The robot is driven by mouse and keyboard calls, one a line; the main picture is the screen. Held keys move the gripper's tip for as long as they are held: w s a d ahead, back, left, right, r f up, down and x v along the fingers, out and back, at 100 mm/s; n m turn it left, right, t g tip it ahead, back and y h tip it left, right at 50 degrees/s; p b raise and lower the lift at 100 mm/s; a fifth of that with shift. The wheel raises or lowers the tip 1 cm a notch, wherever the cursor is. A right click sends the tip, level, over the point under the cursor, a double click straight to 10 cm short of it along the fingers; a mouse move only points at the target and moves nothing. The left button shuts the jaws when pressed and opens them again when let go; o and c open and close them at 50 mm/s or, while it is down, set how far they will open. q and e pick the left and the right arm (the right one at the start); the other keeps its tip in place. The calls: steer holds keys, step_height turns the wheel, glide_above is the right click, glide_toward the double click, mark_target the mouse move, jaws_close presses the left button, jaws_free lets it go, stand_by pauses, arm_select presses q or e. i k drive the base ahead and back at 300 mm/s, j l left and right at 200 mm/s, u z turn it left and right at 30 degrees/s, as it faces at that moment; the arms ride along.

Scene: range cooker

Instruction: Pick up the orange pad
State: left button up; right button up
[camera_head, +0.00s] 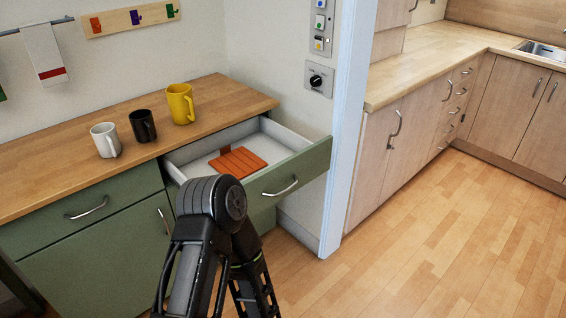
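The orange pad (238,163) lies flat inside the open drawer (190,156) of the green cabinet. Its top is ribbed, and a darker tab stands at its back left edge. The drawer is pulled out, with its green front (303,172) and metal handle facing me. A black arm of mine rises from the bottom centre in front of the drawer. Its rounded joint covers part of the drawer's near left corner. I cannot make out fingertips of either gripper, and nothing of mine is seen touching the pad.
A white mug (105,140), a black mug (142,125) and a yellow mug (180,103) stand on the wooden counter (50,172). A white door frame (346,130) is right of the drawer. The wooden floor (450,240) at right is clear.

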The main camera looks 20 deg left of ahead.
mark_target(241, 163)
steer(key=u, duration=0.95)
